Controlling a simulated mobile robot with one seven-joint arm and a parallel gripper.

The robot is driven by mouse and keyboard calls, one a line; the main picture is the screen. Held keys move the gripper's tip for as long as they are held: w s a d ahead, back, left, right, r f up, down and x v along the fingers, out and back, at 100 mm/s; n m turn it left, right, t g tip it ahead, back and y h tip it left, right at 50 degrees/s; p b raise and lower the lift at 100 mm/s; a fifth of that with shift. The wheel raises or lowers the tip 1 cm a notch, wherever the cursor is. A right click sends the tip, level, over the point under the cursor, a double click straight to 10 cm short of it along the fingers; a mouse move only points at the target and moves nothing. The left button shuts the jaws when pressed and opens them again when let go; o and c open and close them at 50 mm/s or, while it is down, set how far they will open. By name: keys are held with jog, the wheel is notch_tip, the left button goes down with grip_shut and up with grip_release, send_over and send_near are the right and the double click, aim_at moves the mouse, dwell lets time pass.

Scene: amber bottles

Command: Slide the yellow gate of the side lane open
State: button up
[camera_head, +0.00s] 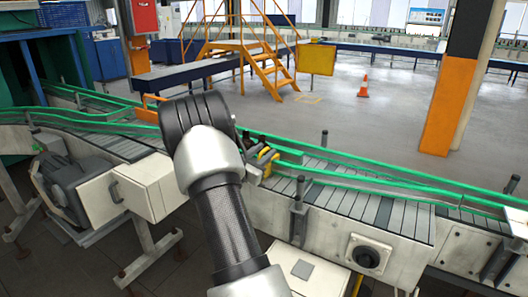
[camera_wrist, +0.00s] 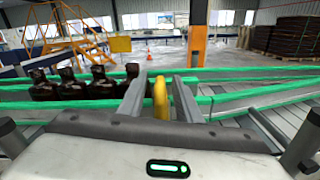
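The yellow gate (camera_wrist: 161,98) shows in the wrist view as an upright rounded yellow piece between my two fingers. In the head view only small yellow parts of it (camera_head: 266,154) show beside my wrist, and the rest is hidden by my arm. My gripper (camera_wrist: 160,95) is open, with one finger on each side of the yellow piece and a narrow gap visible on both sides. Several dark amber bottles (camera_wrist: 70,86) stand in a row on the conveyor, left of my left finger. How far the gate stands open cannot be told.
The conveyor (camera_head: 340,195) with green guide rails runs across in front of me. A control box with a black knob (camera_head: 366,257) is on its near side. An orange-black pillar (camera_head: 452,90), a traffic cone (camera_head: 363,87) and yellow stairs (camera_head: 265,60) stand beyond it.

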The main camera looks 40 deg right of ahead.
jog(key=shift+d, duration=0.2)
grip_shut()
jog(key=shift+a, duration=0.3)
jog(key=b+v, duration=0.1)
jog(key=v, duration=0.5)
jog(key=shift+w+a, duration=0.1)
grip_release()
jog(key=shift+a, duration=0.2)
jog(key=shift+d, duration=0.15)
